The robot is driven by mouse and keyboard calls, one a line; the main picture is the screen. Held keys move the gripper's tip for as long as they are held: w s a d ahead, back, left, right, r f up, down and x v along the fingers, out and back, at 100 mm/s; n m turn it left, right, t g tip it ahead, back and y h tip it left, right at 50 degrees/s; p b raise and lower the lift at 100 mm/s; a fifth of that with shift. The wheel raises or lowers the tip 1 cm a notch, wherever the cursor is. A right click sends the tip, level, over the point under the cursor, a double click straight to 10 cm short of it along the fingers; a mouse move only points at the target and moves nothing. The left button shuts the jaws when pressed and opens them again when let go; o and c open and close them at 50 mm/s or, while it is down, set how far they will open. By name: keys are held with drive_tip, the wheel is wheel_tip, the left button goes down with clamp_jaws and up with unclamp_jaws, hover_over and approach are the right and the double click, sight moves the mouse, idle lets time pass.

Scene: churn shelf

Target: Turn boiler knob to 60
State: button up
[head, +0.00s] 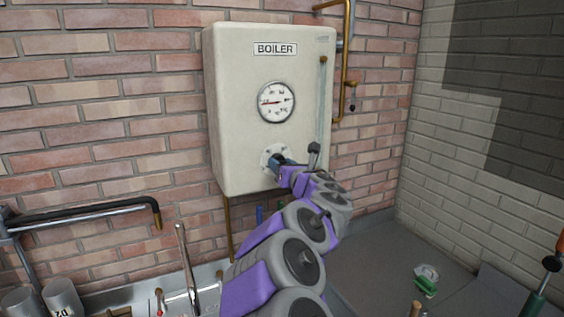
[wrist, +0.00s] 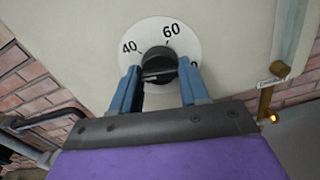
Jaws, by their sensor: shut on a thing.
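The cream boiler (head: 233,130) hangs on the brick wall, with a round gauge (head: 276,101) on its front. The white dial plate (head: 268,152) is low on the boiler, partly hidden by my gripper (head: 281,162). In the wrist view the black knob (wrist: 158,62) sits at the middle of the dial plate (wrist: 187,45). The marks 40 and 60 show at its upper left and upper right; another mark at right is mostly hidden. The blue fingers of my gripper (wrist: 160,86) are shut on the knob, one on each side. I cannot tell exactly where the knob points.
A copper pipe (head: 350,60) runs along the boiler's right side. A black-handled rail (head: 90,213) and metal cups (head: 62,297) are at lower left. A green and white object (head: 426,279) lies on the grey surface at right, which is otherwise mostly clear.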

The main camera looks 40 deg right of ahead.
drive_tip(key=shift+s+f+m+p, duration=0.1)
drive_tip(key=shift+f+m+p, duration=0.1)
drive_tip(key=shift+m+p, duration=4.6)
drive_tip(key=shift+f+m+p, duration=0.15)
drive_tip(key=shift+m+p, duration=2.45)
drive_tip(key=shift+m, duration=4.4)
drive_tip(key=shift+f, duration=0.1)
drive_tip(key=o, duration=1.1)
drive_tip(key=shift+d, duration=0.2)
drive_tip(key=shift+c, duration=0.2)
drive_tip(key=shift+r, duration=0.25)
drive_tip(key=shift+a, duration=0.1)
